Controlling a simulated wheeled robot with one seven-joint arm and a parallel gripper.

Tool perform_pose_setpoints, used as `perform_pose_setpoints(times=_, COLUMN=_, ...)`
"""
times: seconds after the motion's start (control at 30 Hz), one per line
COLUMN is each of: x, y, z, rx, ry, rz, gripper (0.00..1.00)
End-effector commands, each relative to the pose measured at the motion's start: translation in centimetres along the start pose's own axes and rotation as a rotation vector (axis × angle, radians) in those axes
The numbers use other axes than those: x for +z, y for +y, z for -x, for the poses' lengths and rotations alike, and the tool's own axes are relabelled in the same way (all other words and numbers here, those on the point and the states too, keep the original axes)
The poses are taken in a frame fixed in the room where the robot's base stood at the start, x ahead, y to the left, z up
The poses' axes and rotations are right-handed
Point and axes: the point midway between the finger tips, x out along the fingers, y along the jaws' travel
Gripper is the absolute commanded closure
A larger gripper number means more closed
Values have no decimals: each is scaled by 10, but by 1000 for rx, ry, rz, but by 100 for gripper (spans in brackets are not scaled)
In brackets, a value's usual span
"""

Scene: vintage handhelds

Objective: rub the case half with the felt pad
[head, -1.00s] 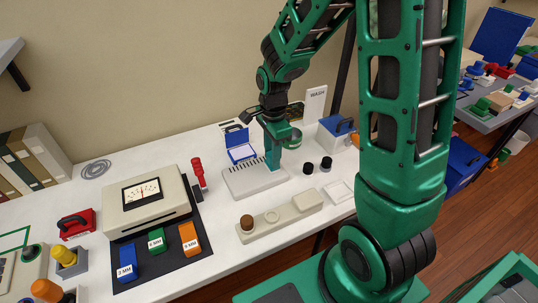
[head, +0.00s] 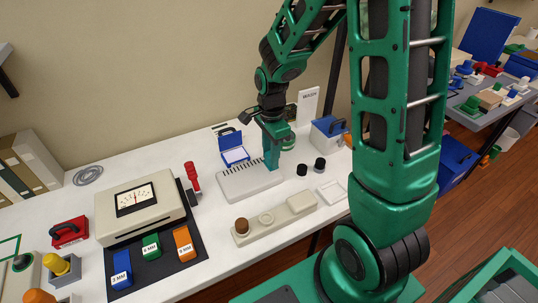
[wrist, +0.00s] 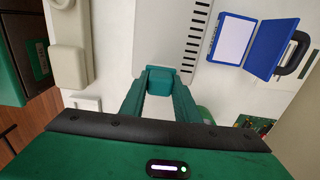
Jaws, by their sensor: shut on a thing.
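The case half (head: 243,186) is a pale grey slab with a row of dark slots, lying flat on the white bench. It also shows in the wrist view (wrist: 160,30). My gripper (head: 271,163) points down at the right end of the slab. In the wrist view my gripper (wrist: 160,95) is shut on a small teal block (wrist: 160,78), which I take to be the felt pad. The pad is at or just over the case half's surface; I cannot tell whether it touches. Its underside is hidden.
An open blue case (head: 234,155) stands behind the slab. A beige tray (head: 270,220) with a brown knob lies in front. Two black cylinders (head: 311,167) are to the right. A meter (head: 140,208) and a red-handled tool (head: 192,178) are to the left.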

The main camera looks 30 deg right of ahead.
Motion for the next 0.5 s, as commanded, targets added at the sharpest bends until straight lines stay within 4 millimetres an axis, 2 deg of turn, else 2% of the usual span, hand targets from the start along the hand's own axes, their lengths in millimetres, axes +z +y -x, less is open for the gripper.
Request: perform_pose_setpoints(times=0.5, x=34, y=0, z=-3, rx=1, ry=-1, rz=2, gripper=100)
